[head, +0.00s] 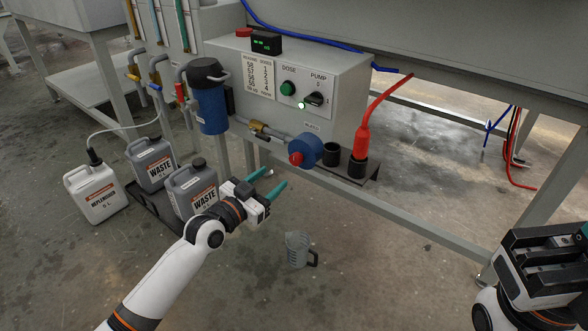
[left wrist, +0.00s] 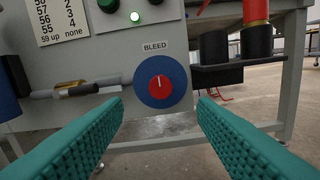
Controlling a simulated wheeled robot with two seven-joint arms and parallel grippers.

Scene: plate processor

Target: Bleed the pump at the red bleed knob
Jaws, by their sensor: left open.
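The red bleed knob (head: 296,159) sits at the centre of a round blue housing (head: 308,150) on the lower front of the grey pump box (head: 335,90). In the left wrist view the red knob (left wrist: 160,87) shows face-on with a white mark pointing up, under a BLEED label (left wrist: 155,46). My left gripper (head: 267,183) is open and empty, below and left of the knob in the head view. Its teal fingers (left wrist: 160,125) frame the knob in the wrist view but do not touch it. My right gripper (head: 545,260) is at the lower right; its fingertips are not clear.
A valve pipe (head: 262,130) runs left of the knob. A red connector (head: 361,142) stands in a black holder (head: 357,167) to the right. A measuring jug (head: 298,249) is on the floor below. Waste canisters (head: 193,187) stand left. A bench rail (head: 420,228) crosses low.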

